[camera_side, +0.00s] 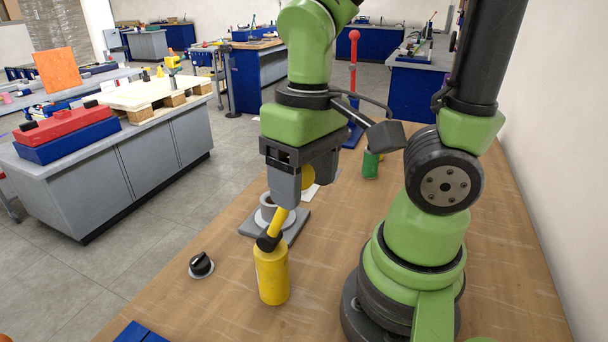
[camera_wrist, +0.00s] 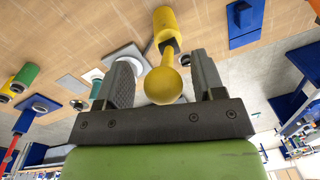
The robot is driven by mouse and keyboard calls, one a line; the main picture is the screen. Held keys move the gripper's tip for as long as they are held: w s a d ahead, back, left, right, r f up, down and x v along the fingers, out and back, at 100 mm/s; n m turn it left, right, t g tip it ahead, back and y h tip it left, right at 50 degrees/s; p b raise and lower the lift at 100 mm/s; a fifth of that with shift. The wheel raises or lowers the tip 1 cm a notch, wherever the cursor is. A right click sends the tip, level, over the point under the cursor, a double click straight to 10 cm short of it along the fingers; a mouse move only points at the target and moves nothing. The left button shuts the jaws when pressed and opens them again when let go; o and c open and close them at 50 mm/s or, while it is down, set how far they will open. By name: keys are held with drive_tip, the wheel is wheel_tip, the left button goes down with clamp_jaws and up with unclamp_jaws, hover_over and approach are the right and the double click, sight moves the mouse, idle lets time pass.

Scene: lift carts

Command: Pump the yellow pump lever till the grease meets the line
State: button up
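The yellow pump (camera_side: 272,277) stands upright on the wooden bench, with a black joint at its top. Its yellow lever (camera_side: 279,222) rises from that joint, tilted up toward my gripper (camera_side: 297,190). In the wrist view the lever ends in a yellow ball (camera_wrist: 163,86). The ball sits between the two grey fingers of my gripper (camera_wrist: 163,68), with small gaps on both sides. The fingers are open. A round grey fitting on a square plate (camera_side: 245,232) stands just behind the pump. I cannot make out any grease or line.
A black knob (camera_side: 201,264) is left of the pump. A green can (camera_side: 370,164) and a red-handled lever (camera_side: 353,70) stand farther back. A blue block (camera_side: 139,333) is at the front edge. Bench space right of the pump is clear up to my base.

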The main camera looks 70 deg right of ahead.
drive_tip(key=shift+r, duration=0.15)
drive_tip(key=r, duration=0.9)
drive_tip(key=shift+d+r, duration=0.35)
